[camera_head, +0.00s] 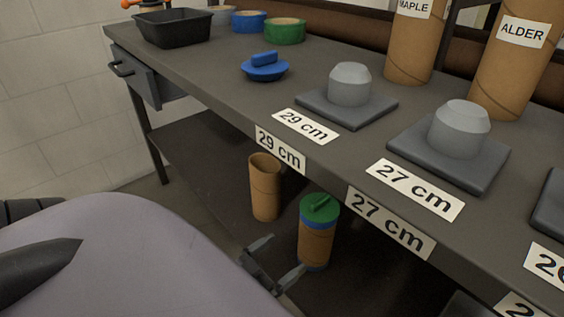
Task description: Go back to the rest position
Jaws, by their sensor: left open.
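My left gripper (274,261) is open, low in the picture in front of the lower shelf. Its two dark fingers stand apart with nothing between them. A brown tube with a green lid and a blue band (317,234) stands upright on the lower shelf, just beyond the fingers. I cannot tell whether a finger touches it. My right gripper is not in view.
An open brown tube (265,188) stands on the lower shelf. Above is the bench edge (232,127) with length labels. On top are a blue lid (264,67), grey stands (350,92), (455,140), a black bin (174,27) and large tubes (413,45).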

